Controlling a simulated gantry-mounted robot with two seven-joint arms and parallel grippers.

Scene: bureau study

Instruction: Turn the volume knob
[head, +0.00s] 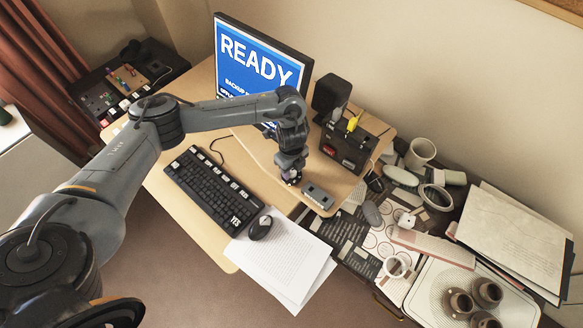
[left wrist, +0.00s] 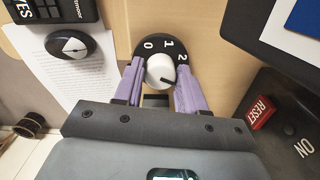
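The volume knob (left wrist: 160,71) shows in the left wrist view as a white round cap on a black dial plate marked 0, 1 and 2. The dark line on its cap points to the lower right, on the side of the 2. My left gripper (left wrist: 160,80) has one purple finger on each side of the knob, very close to it; whether they press on it I cannot tell. In the head view my left gripper (head: 290,178) points down at the desk and hides the knob. My right gripper is in neither view.
A grey box (head: 319,194) and a black box with red buttons (head: 346,147) stand right of my gripper. A monitor (head: 255,60) stands behind. The keyboard (head: 213,188), mouse (head: 260,227) and papers (head: 279,258) lie left and in front. A cluttered side table is at the right.

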